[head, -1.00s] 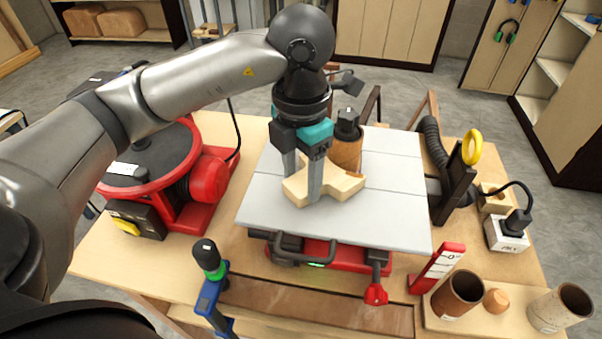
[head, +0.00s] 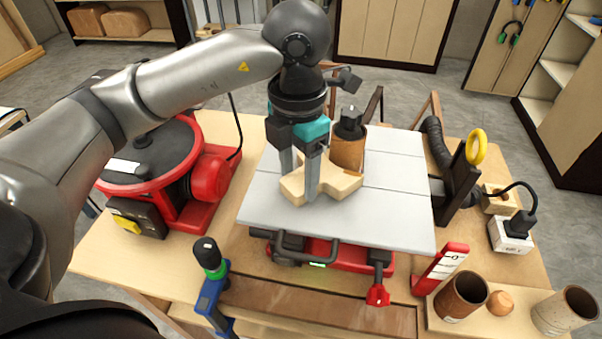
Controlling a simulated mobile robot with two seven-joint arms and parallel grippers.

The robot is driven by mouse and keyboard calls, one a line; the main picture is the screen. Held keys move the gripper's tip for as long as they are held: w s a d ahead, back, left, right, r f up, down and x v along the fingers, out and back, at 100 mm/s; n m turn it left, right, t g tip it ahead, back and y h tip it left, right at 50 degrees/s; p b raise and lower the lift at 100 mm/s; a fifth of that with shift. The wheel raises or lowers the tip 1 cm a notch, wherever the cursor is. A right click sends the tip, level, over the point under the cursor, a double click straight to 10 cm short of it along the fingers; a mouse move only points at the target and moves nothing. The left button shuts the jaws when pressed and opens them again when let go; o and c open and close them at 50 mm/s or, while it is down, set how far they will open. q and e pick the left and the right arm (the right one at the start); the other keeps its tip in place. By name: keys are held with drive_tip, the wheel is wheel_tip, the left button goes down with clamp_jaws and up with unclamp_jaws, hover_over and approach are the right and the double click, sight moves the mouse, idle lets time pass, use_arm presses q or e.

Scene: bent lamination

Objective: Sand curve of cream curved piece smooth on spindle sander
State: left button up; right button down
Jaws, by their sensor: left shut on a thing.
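The cream curved piece (head: 340,186) lies flat on the grey table (head: 398,205) of the spindle sander. My left gripper (head: 302,185) comes down over it from above and is shut on its left part, with one finger on the near side. The brown sanding spindle (head: 348,152) with a black top stands upright just behind the piece. The piece's far edge is at or very near the spindle; I cannot tell whether they touch. My right gripper is not in view.
A red disc machine (head: 150,165) stands at the left. A blue clamp (head: 211,285) is at the front edge. A black dust port and hose (head: 440,160) stand right of the sander. Spare sleeves (head: 460,296) and a red switch handle (head: 377,294) are at the front right.

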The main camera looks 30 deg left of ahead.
use_arm(q)
drive_tip(key=shift+w+a+b, duration=0.2)
drive_tip(key=shift+a+b, duration=0.2)
drive_tip(key=shift+a, duration=0.6)
drive_tip(key=shift+a, duration=0.15)
drive_tip(key=shift+w, duration=0.35)
idle(1.6)
drive_tip(key=shift+s+b, duration=0.25)
drive_tip(key=shift+b, duration=0.05)
drive_tip(key=shift+s, duration=0.1)
drive_tip(key=shift+s+a+r, duration=0.2)
drive_tip(key=shift+s+a, duration=0.15)
drive_tip(key=shift+s, duration=0.4)
drive_tip(key=shift+s+a+r, duration=0.2)
drive_tip(key=shift+s+a, duration=0.1)
drive_tip(key=shift+s, duration=0.45)
drive_tip(key=shift+s+a+r, duration=0.2)
drive_tip(key=shift+s+a, duration=0.15)
drive_tip(key=shift+s, duration=0.4)
